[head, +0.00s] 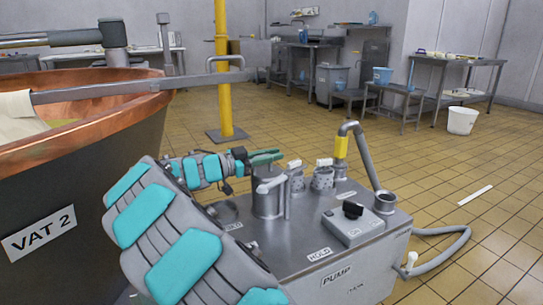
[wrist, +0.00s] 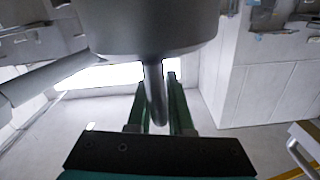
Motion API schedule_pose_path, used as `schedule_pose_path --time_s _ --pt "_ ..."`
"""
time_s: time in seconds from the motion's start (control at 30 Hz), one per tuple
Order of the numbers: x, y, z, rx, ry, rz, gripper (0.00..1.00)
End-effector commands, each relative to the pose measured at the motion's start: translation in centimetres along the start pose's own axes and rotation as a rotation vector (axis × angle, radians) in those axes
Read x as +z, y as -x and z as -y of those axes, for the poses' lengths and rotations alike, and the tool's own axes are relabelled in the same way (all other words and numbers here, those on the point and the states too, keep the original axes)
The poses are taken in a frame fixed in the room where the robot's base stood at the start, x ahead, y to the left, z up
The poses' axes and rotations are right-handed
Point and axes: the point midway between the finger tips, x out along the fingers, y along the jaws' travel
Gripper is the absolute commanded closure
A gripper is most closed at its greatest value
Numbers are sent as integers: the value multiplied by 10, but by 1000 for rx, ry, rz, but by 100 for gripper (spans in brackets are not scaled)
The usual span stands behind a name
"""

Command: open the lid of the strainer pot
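The strainer pot (head: 267,197) is a grey metal cylinder on the left part of the pump unit. My gripper (head: 266,156) has green fingers and is just above its top. In the wrist view, which looks upside down, the pot (wrist: 150,25) fills the top middle. A curved grey handle (wrist: 155,90) extends from it between my two green fingers (wrist: 160,105). The fingers are close to the handle on both sides; whether they press on it is unclear. The lid appears closed, though my gripper partly covers it in the head view.
The pump unit (head: 335,255) carries perforated cylinders (head: 322,178), a switch box (head: 350,222) and a bent pipe (head: 362,155). A hose (head: 440,262) loops at its right. The copper vat (head: 90,105) stands close on the left. A yellow post (head: 223,70) rises behind. Tiled floor is open at right.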

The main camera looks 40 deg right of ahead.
Motion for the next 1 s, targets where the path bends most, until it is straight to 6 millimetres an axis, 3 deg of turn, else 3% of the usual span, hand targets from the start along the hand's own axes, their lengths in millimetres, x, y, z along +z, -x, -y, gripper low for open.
schedule_pose_path --time_s 0.13,1.0 --pt "0 0 0 -1 0 1 100" --pt "0 0 1 -3 0 1 100"
